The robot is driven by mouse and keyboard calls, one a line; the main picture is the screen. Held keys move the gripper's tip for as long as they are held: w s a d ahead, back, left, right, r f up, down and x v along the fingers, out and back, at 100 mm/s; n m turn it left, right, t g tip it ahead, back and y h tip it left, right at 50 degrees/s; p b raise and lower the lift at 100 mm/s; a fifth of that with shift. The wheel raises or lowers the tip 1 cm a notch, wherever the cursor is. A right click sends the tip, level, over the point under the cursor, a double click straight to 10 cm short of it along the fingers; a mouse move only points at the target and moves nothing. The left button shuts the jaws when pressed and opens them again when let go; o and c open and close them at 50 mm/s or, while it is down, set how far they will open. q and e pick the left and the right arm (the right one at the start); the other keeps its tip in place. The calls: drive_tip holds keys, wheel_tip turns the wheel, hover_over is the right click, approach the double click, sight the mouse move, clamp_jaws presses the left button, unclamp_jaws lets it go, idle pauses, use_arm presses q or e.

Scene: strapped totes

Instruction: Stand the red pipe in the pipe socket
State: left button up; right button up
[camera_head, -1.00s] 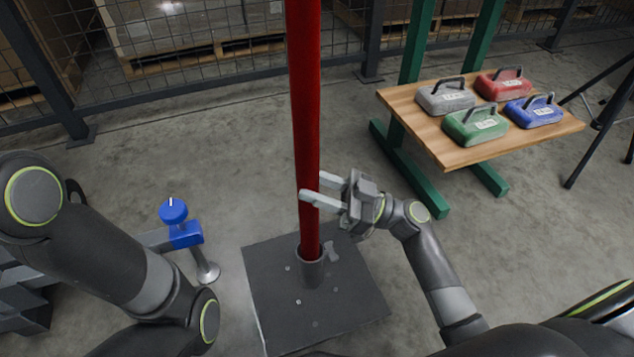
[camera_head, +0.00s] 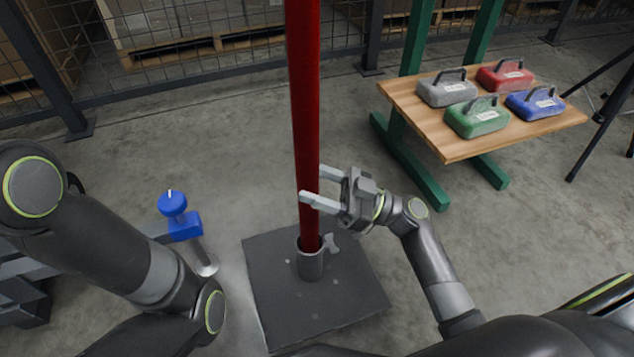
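The long red pipe (camera_head: 305,120) stands upright; its top runs out of the picture. Its lower end is inside the grey pipe socket (camera_head: 311,265), a short tube with a wing-shaped knob, on a dark square base plate (camera_head: 350,295). My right gripper (camera_head: 316,187) is at the pipe a little above the socket. One finger crosses in front of the pipe and the other reaches its right edge behind; the fingers are spread wide. How deep the pipe sits is hidden inside the socket. My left arm is at the left; its gripper is not visible.
A wooden-topped table (camera_head: 455,150) with green legs stands at the right, holding grey, red, green and blue handled weights. A blue fixture (camera_head: 184,226) on a metal post stands left of the plate. A mesh fence runs behind. Floor between is clear.

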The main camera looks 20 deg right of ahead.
drive_tip(key=shift+o, duration=0.5)
drive_tip(key=shift+f, duration=0.1)
drive_tip(key=shift+d, duration=0.1)
drive_tip(key=p+v, duration=0.2)
drive_tip(key=v, duration=1.5)
drive_tip(key=shift+p, duration=0.3)
